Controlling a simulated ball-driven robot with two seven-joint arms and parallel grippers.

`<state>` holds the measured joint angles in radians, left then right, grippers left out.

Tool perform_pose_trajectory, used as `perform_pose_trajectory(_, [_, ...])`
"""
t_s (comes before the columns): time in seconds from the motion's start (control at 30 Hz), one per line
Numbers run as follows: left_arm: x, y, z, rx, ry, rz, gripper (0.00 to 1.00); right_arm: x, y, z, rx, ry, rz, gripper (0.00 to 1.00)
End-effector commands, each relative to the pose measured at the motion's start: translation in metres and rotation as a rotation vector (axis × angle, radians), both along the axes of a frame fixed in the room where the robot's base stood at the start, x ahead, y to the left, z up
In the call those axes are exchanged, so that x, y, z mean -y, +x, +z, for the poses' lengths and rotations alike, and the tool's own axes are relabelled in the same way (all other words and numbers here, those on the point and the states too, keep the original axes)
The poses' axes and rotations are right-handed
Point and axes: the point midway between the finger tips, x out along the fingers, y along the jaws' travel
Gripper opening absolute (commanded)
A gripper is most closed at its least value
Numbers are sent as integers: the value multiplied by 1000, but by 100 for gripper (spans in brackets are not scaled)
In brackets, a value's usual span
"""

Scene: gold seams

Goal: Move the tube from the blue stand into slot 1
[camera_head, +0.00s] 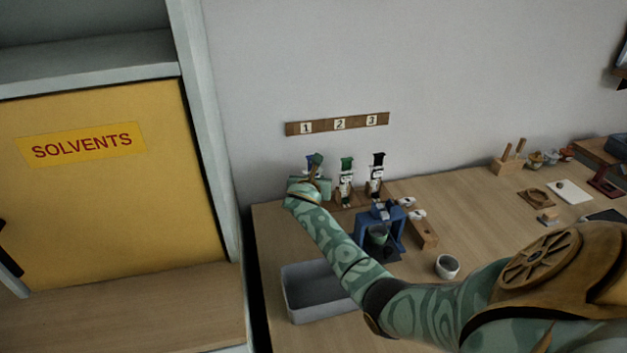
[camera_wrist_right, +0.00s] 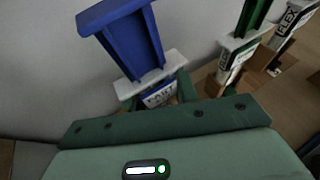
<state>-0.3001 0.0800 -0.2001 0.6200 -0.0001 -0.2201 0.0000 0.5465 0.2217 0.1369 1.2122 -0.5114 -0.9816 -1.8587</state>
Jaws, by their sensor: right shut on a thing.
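My right gripper (camera_head: 318,186) is at the left end of the wooden rack, below the number 1 (camera_head: 306,127) on the wall strip. It is shut on a tube with a blue plunger and a white collar (camera_wrist_right: 135,42). The tube stands roughly upright, and its blue top (camera_head: 309,160) shows above the gripper. The fingers (camera_wrist_right: 158,95) hide its lower part, so I cannot tell whether it sits in slot 1. The blue stand (camera_head: 399,229) is to the right, in front of the rack, with a greenish thing inside. My left gripper is out of view.
A green-topped tube (camera_head: 346,178) and a black-topped tube (camera_head: 376,172) stand in the rack beside my gripper. A grey bin (camera_head: 300,292) lies below my forearm. A white cup (camera_head: 447,266) and a wooden block (camera_head: 425,237) are to the right.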

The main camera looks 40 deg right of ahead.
Motion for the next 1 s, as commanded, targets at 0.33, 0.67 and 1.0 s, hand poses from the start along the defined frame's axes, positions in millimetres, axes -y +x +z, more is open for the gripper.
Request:
perform_pose_trajectory(0.33, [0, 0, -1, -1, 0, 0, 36, 0, 0, -9, -1, -1, 0, 7])
perform_pose_trajectory(0.67, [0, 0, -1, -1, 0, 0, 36, 0, 0, -10, 1, -1, 0, 7])
perform_pose_trajectory(1.0, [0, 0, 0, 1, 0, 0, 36, 0, 0, -11, 0, -1, 0, 7])
